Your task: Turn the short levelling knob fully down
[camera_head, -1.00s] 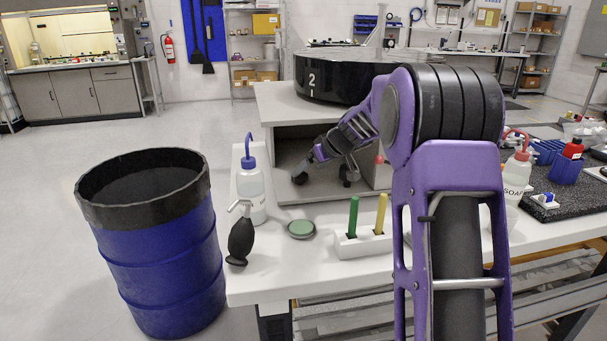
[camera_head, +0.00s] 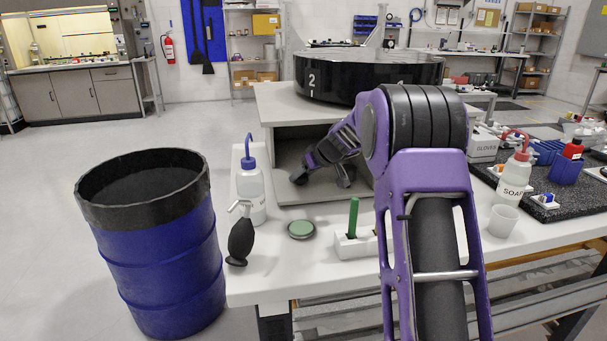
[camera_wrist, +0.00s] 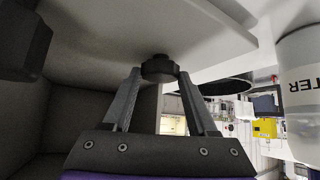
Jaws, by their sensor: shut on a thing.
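A short black round knob (camera_wrist: 160,68) hangs from the pale underside of the fixture's top plate (camera_wrist: 130,22) in the wrist view. My gripper (camera_wrist: 160,75) comes from below with its two grey fingers closed on the knob's sides. In the head view my gripper (camera_head: 322,165) is inside the fixture's open front compartment (camera_head: 286,147), under the top plate. The knob cannot be made out there. How far the knob is turned cannot be told.
A dark block-like part (camera_wrist: 22,42) hangs left of my gripper. A white bottle (camera_wrist: 303,85) stands at right. On the bench are a blue-capped bottle (camera_head: 251,190), a black bulb (camera_head: 240,242), a green-topped tin (camera_head: 301,229) and a holder (camera_head: 352,246) with a green handle.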

